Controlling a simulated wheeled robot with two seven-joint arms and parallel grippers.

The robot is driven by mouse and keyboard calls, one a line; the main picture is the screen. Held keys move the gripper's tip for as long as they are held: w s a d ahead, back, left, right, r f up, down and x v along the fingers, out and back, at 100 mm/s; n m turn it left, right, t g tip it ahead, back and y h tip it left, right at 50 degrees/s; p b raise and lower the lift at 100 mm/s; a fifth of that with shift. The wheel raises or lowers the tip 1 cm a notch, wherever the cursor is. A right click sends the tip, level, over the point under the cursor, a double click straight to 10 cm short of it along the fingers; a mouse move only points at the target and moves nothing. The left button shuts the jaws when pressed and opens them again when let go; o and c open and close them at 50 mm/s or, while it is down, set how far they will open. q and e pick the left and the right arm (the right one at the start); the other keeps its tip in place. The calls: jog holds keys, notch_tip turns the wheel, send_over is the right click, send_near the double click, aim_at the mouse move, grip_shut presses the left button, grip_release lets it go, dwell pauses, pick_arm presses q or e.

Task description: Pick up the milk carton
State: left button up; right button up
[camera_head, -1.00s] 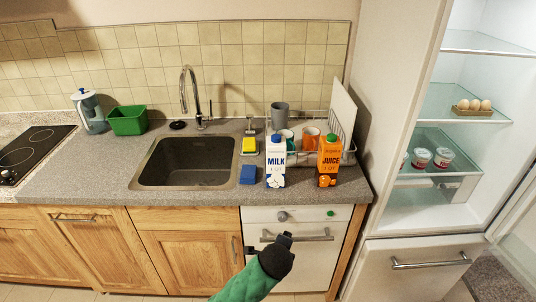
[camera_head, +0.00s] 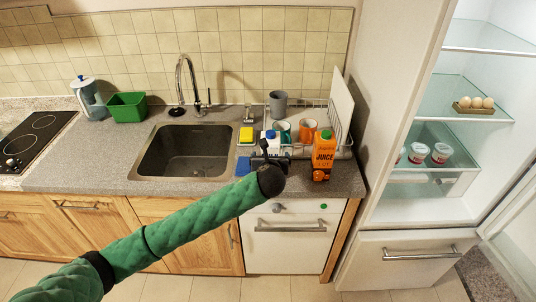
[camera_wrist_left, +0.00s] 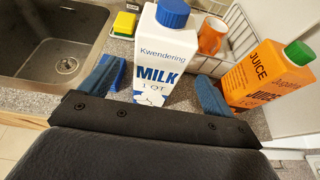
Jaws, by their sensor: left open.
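The white milk carton (camera_head: 270,145) with a blue cap stands upright on the counter. My left gripper (camera_head: 268,160) is in front of it and hides its lower part in the head view. In the left wrist view the milk carton (camera_wrist_left: 158,62) stands between the two blue fingers of my left gripper (camera_wrist_left: 152,76), which are spread open. A gap shows at the left finger; I cannot tell whether the right finger touches the carton. My right gripper is not in view.
An orange juice carton (camera_head: 323,158) stands close to the right. Behind are a dish rack (camera_head: 345,145) with cups and a grey cup (camera_head: 278,103). A yellow sponge (camera_head: 244,136) and blue sponge (camera_head: 243,166) lie left, beside the sink (camera_head: 187,152). The open fridge is at right.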

aim_at(271, 153)
pick_arm(q)
jog(key=shift+p+x, duration=0.45)
jog(key=shift+x, duration=0.65)
jog(key=shift+w+f+p, duration=0.15)
jog(key=shift+w+p, duration=0.3)
jog(key=shift+p, duration=0.05)
jog(key=p+x, duration=0.2)
jog(key=x, duration=0.1)
jog(key=shift+w+f+p, duration=0.15)
jog(key=shift+f+p, duration=0.1)
jog(key=shift+p, duration=0.1)
jog(key=shift+w+f, duration=0.35)
jog(key=shift+w, duration=0.05)
jog(key=c, duration=1.7)
jog(key=shift+r, duration=0.15)
jog(key=shift+c, duration=0.6)
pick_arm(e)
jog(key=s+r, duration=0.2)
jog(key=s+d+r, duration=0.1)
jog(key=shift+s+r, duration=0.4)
